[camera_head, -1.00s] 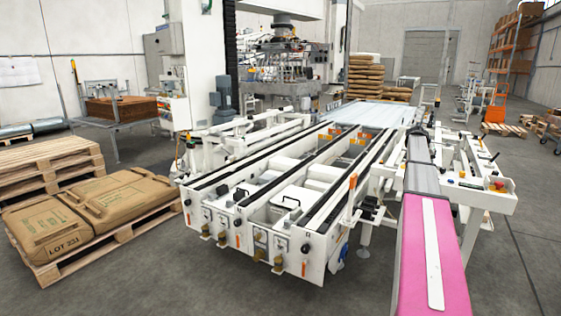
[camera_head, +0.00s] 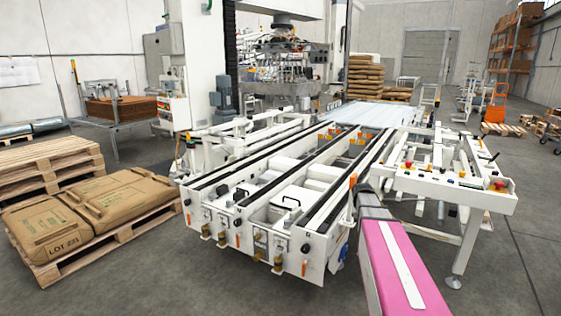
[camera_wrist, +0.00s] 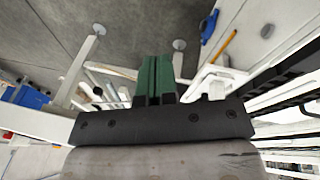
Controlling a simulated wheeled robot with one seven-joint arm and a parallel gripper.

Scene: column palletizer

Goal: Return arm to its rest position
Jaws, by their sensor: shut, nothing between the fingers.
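The fingers are closed together and hold nothing. They hang over white frame members and the grey floor (camera_wrist: 130,25). In the head view my pink and grey arm reaches in from the bottom right, its grey end beside the conveyor's near right corner. My fingers cannot be made out there.
The white conveyor frame (camera_head: 240,220) stands close left of my arm. A white side frame with buttons (camera_head: 450,183) stands beyond it to the right. Brown sacks (camera_head: 50,235) lie on a pallet at left.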

